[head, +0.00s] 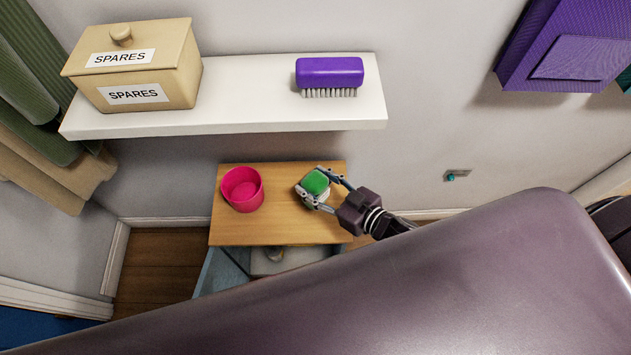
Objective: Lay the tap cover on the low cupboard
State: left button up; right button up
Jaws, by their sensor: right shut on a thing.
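The low cupboard (285,232) has a light wooden top and stands against the wall below the shelf. My right gripper (317,190) is over the right part of that top, shut on a small green piece (315,182) that I take to be the tap cover. The fingers hide parts of its sides. I cannot tell whether it touches the wood or is held just above it. My left gripper is not in view.
A pink cup (243,190) stands on the left of the cupboard top. Above, a white shelf (240,120) holds a SPARES box (135,68) and a purple brush (330,75). A small wall fitting with a teal knob (451,177) is at right. The top's front middle is clear.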

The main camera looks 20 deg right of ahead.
jog(key=shift+f, duration=0.2)
jog(key=o, duration=1.2)
jog(key=shift+r, duration=0.35)
jog(key=v, duration=1.2)
jog(key=shift+f, duration=0.1)
